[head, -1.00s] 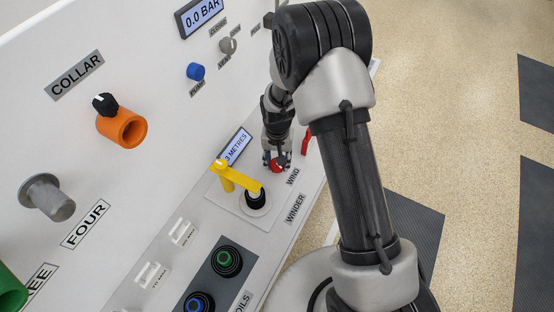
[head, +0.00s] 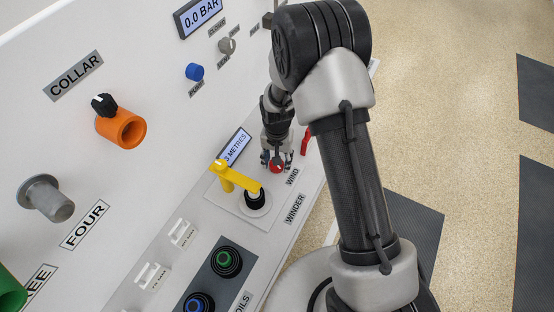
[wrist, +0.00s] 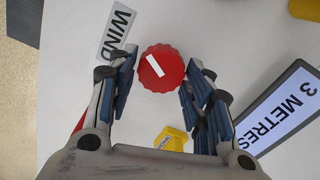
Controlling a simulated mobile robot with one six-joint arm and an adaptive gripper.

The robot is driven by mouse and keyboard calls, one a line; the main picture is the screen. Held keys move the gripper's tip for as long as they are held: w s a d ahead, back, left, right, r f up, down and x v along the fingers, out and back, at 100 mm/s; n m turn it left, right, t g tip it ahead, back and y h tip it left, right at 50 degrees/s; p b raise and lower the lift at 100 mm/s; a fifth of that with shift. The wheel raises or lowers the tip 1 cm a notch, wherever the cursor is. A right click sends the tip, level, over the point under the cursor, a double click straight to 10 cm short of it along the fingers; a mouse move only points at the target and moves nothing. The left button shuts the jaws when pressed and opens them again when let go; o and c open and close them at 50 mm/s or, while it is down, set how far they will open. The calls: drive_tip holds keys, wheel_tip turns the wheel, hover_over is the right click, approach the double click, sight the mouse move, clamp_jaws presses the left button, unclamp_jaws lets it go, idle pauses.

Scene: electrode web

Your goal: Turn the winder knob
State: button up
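The red winder knob (wrist: 162,68) has a ribbed rim and a white pointer line that slants in the wrist view. It sits on the white panel beside the WIND label (wrist: 116,33), and its red top shows in the head view (head: 277,167). My gripper (wrist: 160,66) is open, with one blue-padded finger on each side of the knob. The fingertips are close to the rim; narrow gaps seem to remain, and contact cannot be made out. In the head view my gripper (head: 277,160) points down over the knob.
A yellow lever (head: 236,178) on a black base stands close to the gripper. A "3 METRES" display (wrist: 282,108) lies beside the knob. A red lever (head: 305,141) is on the other side. Green (head: 226,261) and blue knobs sit nearer on the panel.

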drive_tip(key=shift+o, duration=1.1)
wheel_tip(320, 180, up, 12)
idle(2.6)
